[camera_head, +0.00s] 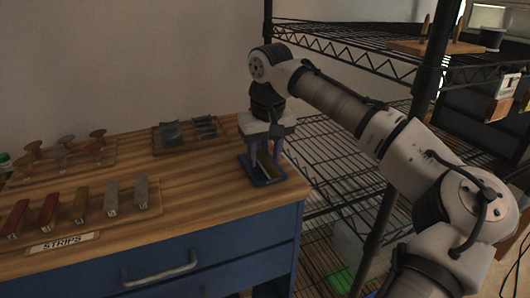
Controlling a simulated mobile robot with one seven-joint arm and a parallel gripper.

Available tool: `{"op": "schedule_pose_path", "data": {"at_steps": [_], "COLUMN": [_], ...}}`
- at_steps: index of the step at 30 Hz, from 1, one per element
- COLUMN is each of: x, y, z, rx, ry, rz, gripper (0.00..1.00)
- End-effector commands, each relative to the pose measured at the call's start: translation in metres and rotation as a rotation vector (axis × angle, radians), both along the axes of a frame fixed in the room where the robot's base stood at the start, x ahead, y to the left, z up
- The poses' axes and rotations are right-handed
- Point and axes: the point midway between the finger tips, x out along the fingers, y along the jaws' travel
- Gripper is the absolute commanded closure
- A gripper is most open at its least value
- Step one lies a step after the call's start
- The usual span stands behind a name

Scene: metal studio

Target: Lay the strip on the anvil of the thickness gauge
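My gripper (265,162) points down over the right end of the wooden bench. Its two fingers are apart, one to each side, low over a blue-rimmed tray (275,181). A narrow brownish piece, possibly a strip, shows in the tray between and below the fingers; I cannot tell whether they touch it. Several strip-like bars stand in a wooden rack with a "STRIPS" label (64,242) at the front left: red bars (48,210), a brown bar (81,204) and grey bars (112,196). I cannot make out a thickness gauge or its anvil.
Mushroom-shaped pieces (64,143) stand on a board at the back left. A dark tray with grey pieces (188,131) lies at the back middle. A black wire shelf (345,165) stands close to the bench's right. The bench middle is clear.

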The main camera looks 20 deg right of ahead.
Motion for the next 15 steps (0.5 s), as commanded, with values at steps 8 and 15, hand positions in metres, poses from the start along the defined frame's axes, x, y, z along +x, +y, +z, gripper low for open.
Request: {"op": "schedule_pose_path", "data": {"at_steps": [8, 15], "x": [0.0, -0.002], "y": [0.0, 0.0], "z": [0.001, 0.029], "rx": [-0.001, 0.001], "ry": [0.0, -0.003], "rz": [0.0, 0.0], "gripper": [0.56, 0.56]}}
